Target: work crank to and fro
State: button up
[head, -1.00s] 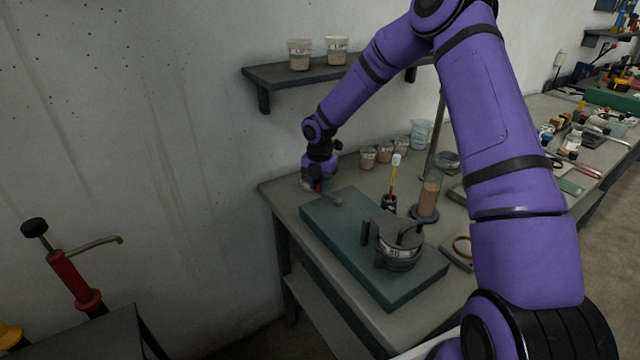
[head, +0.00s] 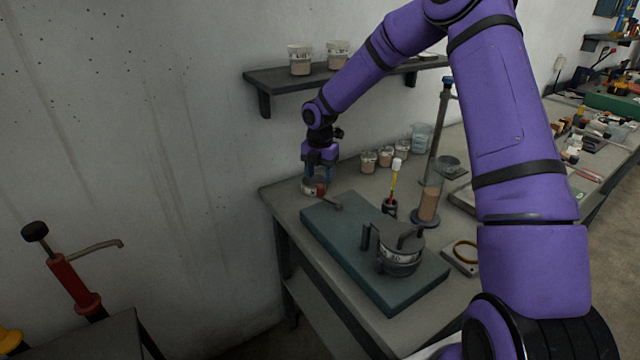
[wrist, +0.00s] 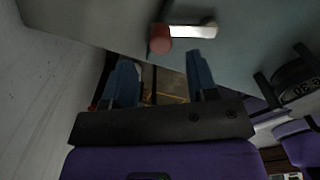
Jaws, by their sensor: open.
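The crank is a short grey arm (head: 333,203) with a red knob (head: 321,190), at the far left end of a teal base plate (head: 348,240). In the wrist view the red knob (wrist: 160,39) and pale metal arm (wrist: 193,30) lie just beyond my fingertips, roughly centred between them. My gripper (head: 318,178) is directly above the knob, pointing down, and its blue fingers (wrist: 160,64) are apart with nothing between them. A dark round device with a numbered band (head: 398,257) stands on the plate's near half; part of it shows in the wrist view (wrist: 293,80).
A wall shelf (head: 290,80) hangs above, close to my arm.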

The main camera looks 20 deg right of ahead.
jog(key=shift+r, duration=1.15)
jog(key=shift+c, duration=0.3)
